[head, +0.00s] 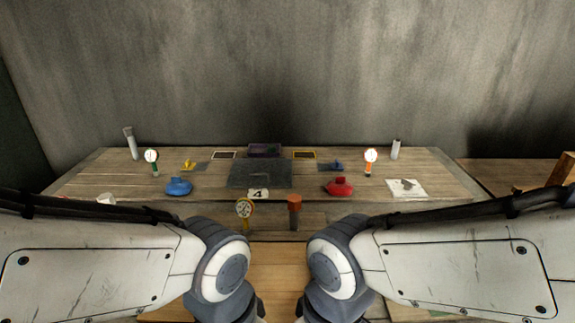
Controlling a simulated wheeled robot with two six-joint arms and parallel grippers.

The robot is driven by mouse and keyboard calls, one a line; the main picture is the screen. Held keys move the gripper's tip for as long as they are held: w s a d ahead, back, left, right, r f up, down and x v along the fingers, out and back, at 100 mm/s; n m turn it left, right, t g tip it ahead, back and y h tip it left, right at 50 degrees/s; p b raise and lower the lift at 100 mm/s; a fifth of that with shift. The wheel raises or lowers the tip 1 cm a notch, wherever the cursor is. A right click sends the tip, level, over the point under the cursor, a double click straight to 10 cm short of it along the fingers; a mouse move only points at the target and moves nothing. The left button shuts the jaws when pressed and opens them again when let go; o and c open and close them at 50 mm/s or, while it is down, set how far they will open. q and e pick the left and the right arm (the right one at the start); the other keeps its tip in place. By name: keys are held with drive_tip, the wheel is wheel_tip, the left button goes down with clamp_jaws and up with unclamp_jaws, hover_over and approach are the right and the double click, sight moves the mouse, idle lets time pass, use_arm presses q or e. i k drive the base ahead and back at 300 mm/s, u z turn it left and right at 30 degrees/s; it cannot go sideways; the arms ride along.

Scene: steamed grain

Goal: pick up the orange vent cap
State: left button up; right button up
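An orange-brown cap (295,200) sits on top of a short dark upright post near the front middle of the table; it looks like the orange vent cap. A gauge with an orange stem (369,168) stands farther back on the right. Both of my arms reach in from the sides and bend downward at the bottom middle of the head view. My grippers are below the picture edge, so neither they nor anything in them shows.
A yellow gauge (244,208) stands just left of the cap. A blue object (178,186), a red object (339,186) and a dark plate (240,177) lie on the wooden table (110,175). A number 4 card (258,194) is at the plate's front. A wall rises behind.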

sight(293, 200)
drive_tip(key=z, duration=0.5)
drive_tip(key=k, duration=1.05)
drive_tip(key=u, duration=0.8)
drive_tip(key=i, duration=1.5)
drive_tip(key=z, duration=0.35)
